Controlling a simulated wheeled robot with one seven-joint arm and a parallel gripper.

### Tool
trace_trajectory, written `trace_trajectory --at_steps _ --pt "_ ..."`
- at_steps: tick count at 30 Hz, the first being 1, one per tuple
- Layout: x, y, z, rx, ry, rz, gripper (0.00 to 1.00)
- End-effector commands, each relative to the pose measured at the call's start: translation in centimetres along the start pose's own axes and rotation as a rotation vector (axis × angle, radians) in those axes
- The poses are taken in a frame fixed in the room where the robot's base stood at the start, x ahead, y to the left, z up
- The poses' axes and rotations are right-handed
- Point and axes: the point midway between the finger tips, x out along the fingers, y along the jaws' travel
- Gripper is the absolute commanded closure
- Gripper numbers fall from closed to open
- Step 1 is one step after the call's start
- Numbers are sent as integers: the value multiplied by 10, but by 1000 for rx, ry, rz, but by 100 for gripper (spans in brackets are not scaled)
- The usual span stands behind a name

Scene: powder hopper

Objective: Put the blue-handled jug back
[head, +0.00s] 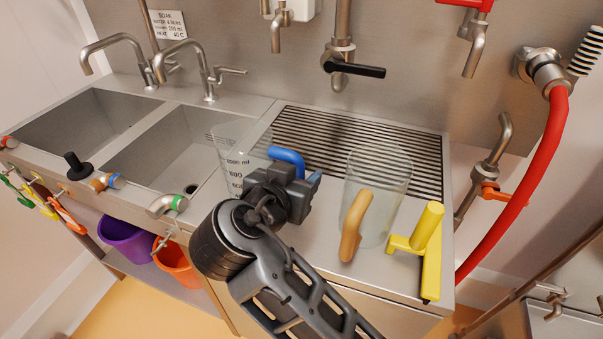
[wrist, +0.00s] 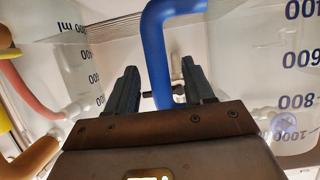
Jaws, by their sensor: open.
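The blue-handled jug (head: 238,150) is clear with dark volume marks. It stands upright by the right edge of the right sink basin; my gripper hides its base. Its blue handle (head: 288,158) faces right, toward my gripper (head: 290,182). In the wrist view the blue handle (wrist: 155,45) lies between the two spread fingers of my gripper (wrist: 160,72), with gaps visible at its sides. The jug's marked wall (wrist: 295,70) fills the right of that view. My gripper is open and holds nothing.
A clear jug (head: 385,170) with a tan handle (head: 354,225) stands right of my gripper, near the slatted drainer (head: 310,125). A yellow-handled tool (head: 428,250) is at the counter's right front. Taps (head: 205,65) rise behind the basins. A red hose (head: 545,180) hangs at right.

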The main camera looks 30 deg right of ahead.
Motion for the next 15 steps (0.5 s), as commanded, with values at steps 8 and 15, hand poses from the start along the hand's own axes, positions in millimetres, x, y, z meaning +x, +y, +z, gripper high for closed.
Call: trace_trajectory --at_steps 8,15 --pt "-58 -1 2 3 1 -4 47" --pt "-91 0 1 2 1 -3 47"
